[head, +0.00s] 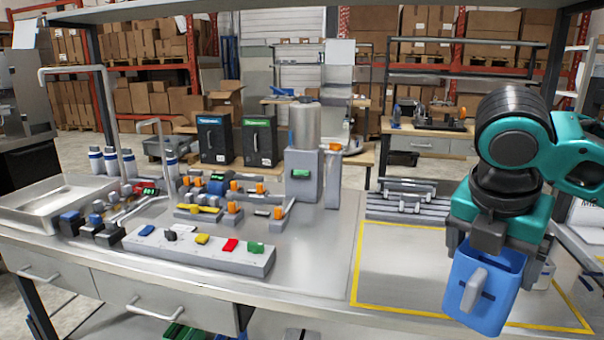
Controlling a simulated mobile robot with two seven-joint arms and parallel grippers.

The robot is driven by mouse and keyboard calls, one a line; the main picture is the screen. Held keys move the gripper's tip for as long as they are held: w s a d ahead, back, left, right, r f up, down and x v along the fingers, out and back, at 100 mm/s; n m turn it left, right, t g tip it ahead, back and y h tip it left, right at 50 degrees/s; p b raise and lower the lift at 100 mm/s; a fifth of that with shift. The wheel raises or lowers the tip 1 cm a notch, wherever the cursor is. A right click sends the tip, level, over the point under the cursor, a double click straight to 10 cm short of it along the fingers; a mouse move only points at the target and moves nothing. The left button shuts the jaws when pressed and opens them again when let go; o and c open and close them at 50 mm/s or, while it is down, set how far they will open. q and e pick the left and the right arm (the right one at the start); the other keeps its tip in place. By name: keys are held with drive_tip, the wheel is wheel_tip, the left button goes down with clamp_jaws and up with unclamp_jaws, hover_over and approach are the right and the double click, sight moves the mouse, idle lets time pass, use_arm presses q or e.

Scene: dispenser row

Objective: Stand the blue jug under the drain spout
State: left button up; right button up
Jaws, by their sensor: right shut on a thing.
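The blue jug (506,297) is in the head view at the lower right, upright with its light grey handle facing me. My right gripper (488,241) is shut on the jug's upper part from above. The jug is in front of the yellow-outlined area on the counter; I cannot tell how far it is above the surface. Several outlets show: a tall bent pipe (106,95) at the far left, a shorter bent pipe (168,150) beside it, and a grey dispenser (302,185) with a green display. I cannot tell which is the drain spout. My left gripper is not in view.
A long grey panel with coloured buttons (190,250) lies along the front. Small valves and fittings crowd the left-centre counter. A metal sink tray (50,212) is at the left. A grey slatted rack (408,208) stands behind the yellow-outlined area (400,265), whose left part is clear.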

sight(460, 297)
drive_tip(key=a+f+m+g, duration=0.1)
drive_tip(key=f+m, duration=0.1)
drive_tip(key=m, duration=0.1)
drive_tip(key=f+m+g, duration=0.1)
drive_tip(key=f+m, duration=0.1)
drive_tip(key=m, duration=0.2)
drive_tip(key=a+f+m+g+h, duration=0.1)
drive_tip(key=f+m+g, duration=0.1)
drive_tip(key=f+m, duration=0.1)
drive_tip(key=shift+a+m, duration=0.35)
drive_tip(key=shift+m, duration=0.35)
wheel_tip(460, 297, down, 8)
drive_tip(key=s+a+m+g+y, duration=0.1)
drive_tip(key=a+m+g+y, duration=0.1)
drive_tip(key=m, duration=1.3)
drive_tip(key=shift+a+f+g+y, duration=0.25)
drive_tip(key=shift+g+y, duration=0.45)
drive_tip(key=shift+y, duration=0.5)
drive_tip(key=shift+s+r, duration=0.1)
